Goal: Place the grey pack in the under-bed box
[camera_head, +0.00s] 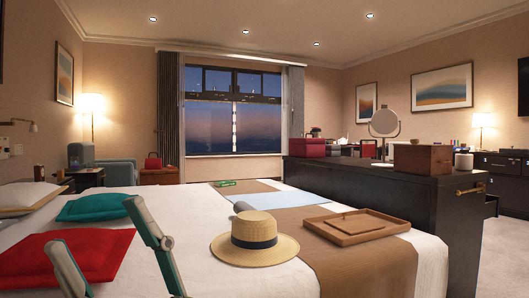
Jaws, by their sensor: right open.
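A small grey object (241,206) lies on the bed just behind the straw hat, which partly hides it. It may be the grey pack, but I cannot tell for sure. I see no under-bed box in this view. My right gripper (93,223) is in the lower left, over the bed near the red and green pillows. Its two fingers are apart with nothing between them, to the left of the hat and the grey object. My left gripper is not in view.
The straw hat (254,243) and a wooden tray (357,226) lie on the bed (200,277). A red pillow (100,250) and a green pillow (92,207) lie at left. A dark cabinet (420,205) stands along the right side.

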